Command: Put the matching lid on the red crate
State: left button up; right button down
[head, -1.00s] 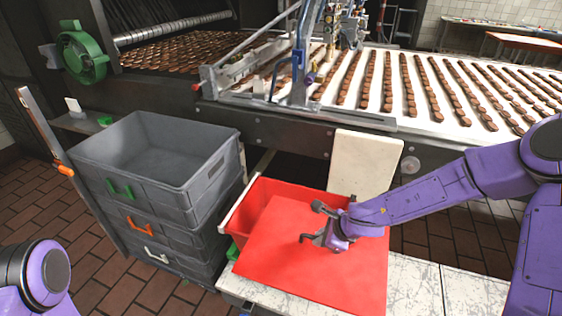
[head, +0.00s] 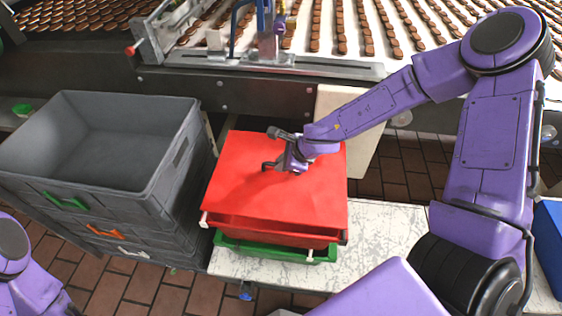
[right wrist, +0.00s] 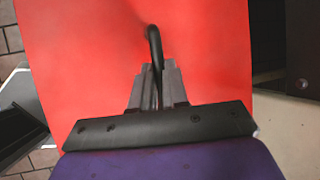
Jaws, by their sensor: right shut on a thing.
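The red lid (head: 265,195) is a flat square panel with a dark curved handle, which shows in the right wrist view (right wrist: 155,42). My right gripper (head: 278,152) is shut on this handle near the lid's back part; its fingers close around the handle in the right wrist view (right wrist: 158,85). The lid lies over most of the red crate (head: 280,234). A narrow strip of the crate's opening shows at the front. I cannot tell whether the lid touches the rim. My left gripper is out of view.
The red crate stands on a green crate (head: 262,251) on a scuffed white bench (head: 390,238). Stacked grey crates (head: 110,150) stand close on the left. A cream panel (head: 362,150) is behind the lid. The conveyor with biscuits runs along the back. The bench's right side is clear.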

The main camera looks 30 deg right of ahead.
jog(key=f+b, duration=0.1)
jog(key=f, duration=0.1)
jog(key=w+f+b, duration=0.1)
jog(key=shift+w+f, duration=0.1)
jog(key=shift+f, duration=0.25)
jog(key=shift+s+f+b, duration=0.25)
jog(key=shift+f+b, duration=0.3)
jog(key=shift+b, duration=0.1)
jog(key=shift+w+f+b, duration=0.1)
jog(key=shift+f+b, duration=1.4)
jog(key=shift+f, duration=0.55)
jog(key=c, duration=1.1)
grip_release()
jog(key=shift+o, duration=0.2)
jog(key=p+v, duration=0.5)
jog(key=v, duration=0.5)
jog(key=shift+r, duration=0.35)
